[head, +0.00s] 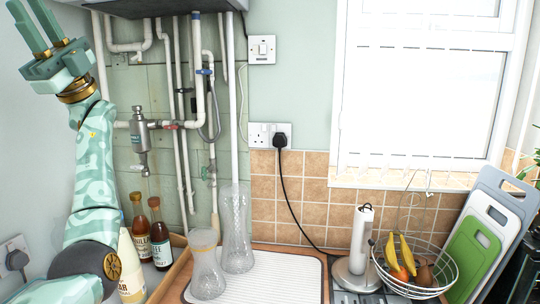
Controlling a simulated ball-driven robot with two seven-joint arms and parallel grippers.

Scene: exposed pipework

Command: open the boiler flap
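The underside and lower edge of the boiler (168,7) show at the top of the head view, above the pipework. The rest of the boiler is cut off by the top of the picture, and I cannot make out a flap. My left gripper (28,6) is raised at the top left, to the left of the boiler's visible edge, with its fingers pointing up. The fingers are apart with nothing visible between them. It appears apart from the boiler. My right gripper is not in view.
Pipes with valves (170,126) run down the tiled wall below the boiler. Sauce bottles (159,240), a glass vase (236,230) and a glass jug (207,270) stand below. A fruit basket (412,265) and chopping boards (475,250) are at the right.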

